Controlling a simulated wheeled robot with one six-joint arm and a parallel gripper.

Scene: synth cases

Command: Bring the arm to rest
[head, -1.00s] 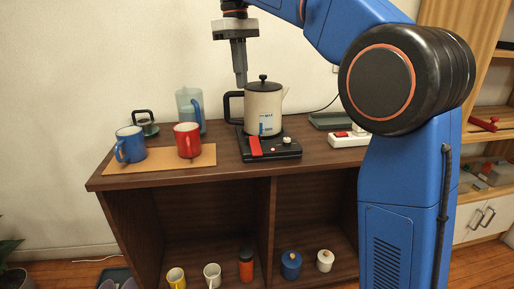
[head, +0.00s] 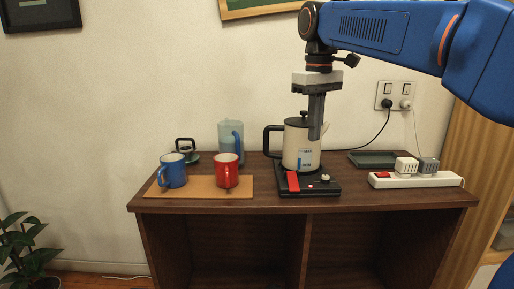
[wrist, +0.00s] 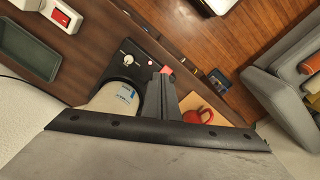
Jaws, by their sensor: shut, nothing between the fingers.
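My gripper (head: 316,138) is shut and empty. It points down in the head view, with its fingers overlapping the right side of the kettle in the picture; I cannot tell whether they touch it. My blue arm reaches in from the upper right. The cream kettle (head: 298,155) with black lid and handle stands upright on its black base (head: 318,187), which has a red switch and a white knob. In the wrist view my gripper's fingers (wrist: 163,78) show in front of the kettle base, and the kettle (wrist: 115,100) is partly hidden by the gripper body.
A blue mug (head: 173,172) and a red mug (head: 226,176) stand on a tan mat (head: 205,192). A blue-tinted jug (head: 228,138) stands behind. A white power strip (head: 385,181) and a dark tray (head: 370,159) are to the right. The wall space above the mugs is clear.

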